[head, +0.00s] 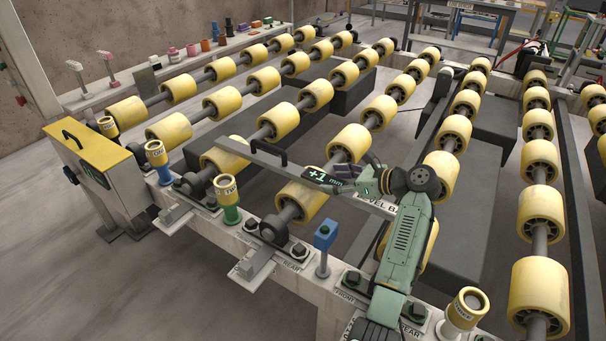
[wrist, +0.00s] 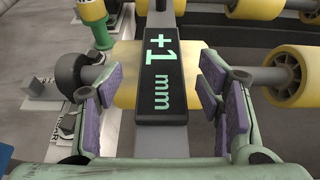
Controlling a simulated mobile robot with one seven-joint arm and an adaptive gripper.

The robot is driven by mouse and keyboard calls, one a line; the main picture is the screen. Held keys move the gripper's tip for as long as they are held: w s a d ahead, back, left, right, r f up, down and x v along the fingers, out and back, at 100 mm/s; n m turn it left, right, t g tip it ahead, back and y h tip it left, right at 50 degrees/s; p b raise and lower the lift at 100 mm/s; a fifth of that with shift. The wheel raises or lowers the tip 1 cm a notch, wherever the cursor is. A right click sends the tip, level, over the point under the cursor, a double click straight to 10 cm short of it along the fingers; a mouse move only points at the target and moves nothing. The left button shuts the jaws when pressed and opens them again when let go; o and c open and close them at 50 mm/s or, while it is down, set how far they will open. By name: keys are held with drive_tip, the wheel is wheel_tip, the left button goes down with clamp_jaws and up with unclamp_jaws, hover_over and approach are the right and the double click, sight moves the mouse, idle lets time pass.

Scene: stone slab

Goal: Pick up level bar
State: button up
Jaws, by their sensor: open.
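The level bar (head: 246,151) is a long grey bar with a black handle and a black display reading "+1 mm". It lies across the yellow rollers in the head view. The wrist view shows its display (wrist: 161,75) running up the middle of the picture. My gripper (head: 347,174) is at the display end of the bar. In the wrist view my gripper (wrist: 160,82) is open, with purple-padded fingers on either side of the bar and a visible gap on each side.
Yellow rollers (head: 541,210) on grey shafts fill the conveyor around the bar. Yellow-topped posts (head: 466,307), a green-based post (head: 227,195) and a blue post (head: 324,240) stand along the white front rail. A yellow-topped box (head: 90,150) stands left. Small coloured items line the back rail.

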sight(319, 176)
drive_tip(key=x, duration=0.5)
drive_tip(key=shift+w+a+r, duration=0.2)
drive_tip(key=shift+a+r, duration=0.05)
drive_tip(key=shift+r, duration=0.05)
clamp_jaws()
idle(0.5)
drive_tip(key=shift+r, duration=0.1)
